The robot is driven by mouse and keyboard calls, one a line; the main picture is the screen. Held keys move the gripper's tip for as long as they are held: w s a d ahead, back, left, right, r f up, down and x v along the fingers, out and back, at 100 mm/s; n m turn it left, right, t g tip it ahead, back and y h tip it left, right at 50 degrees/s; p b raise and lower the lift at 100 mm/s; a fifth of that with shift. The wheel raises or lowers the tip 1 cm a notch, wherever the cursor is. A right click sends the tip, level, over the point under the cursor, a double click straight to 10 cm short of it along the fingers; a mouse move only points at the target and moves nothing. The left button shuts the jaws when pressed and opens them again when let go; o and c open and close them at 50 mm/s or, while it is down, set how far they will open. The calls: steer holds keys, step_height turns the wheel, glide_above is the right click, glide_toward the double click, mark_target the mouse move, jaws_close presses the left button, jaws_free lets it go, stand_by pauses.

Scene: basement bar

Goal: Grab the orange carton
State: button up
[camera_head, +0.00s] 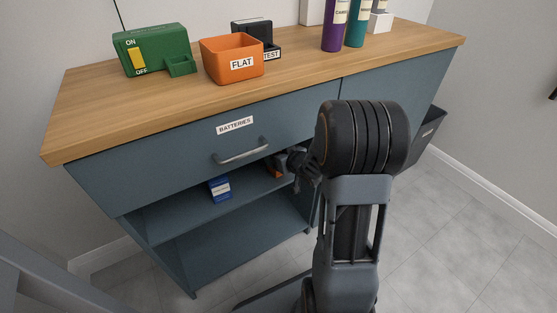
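A small orange object (275,168), which looks like the orange carton, shows on the upper open shelf under the drawer. Only a part of it shows; my gripper and the shelf's shade hide the rest. My gripper (297,164) is at the front of that shelf, just right of the orange object and overlapping it in the picture. I cannot tell whether the fingers touch it or are open or shut. My arm hides much of the gripper.
A blue box (219,189) stands on the same shelf to the left. The drawer (200,145) labelled BATTERIES is shut above, with a bar handle (241,152). The wooden top (300,75) holds an orange FLAT bin (231,59), a green ON/OFF box (150,50) and bottles (335,25).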

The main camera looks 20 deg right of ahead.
steer(key=c, duration=0.7)
steer(key=shift+c, duration=0.2)
steer(key=shift+r, duration=0.2)
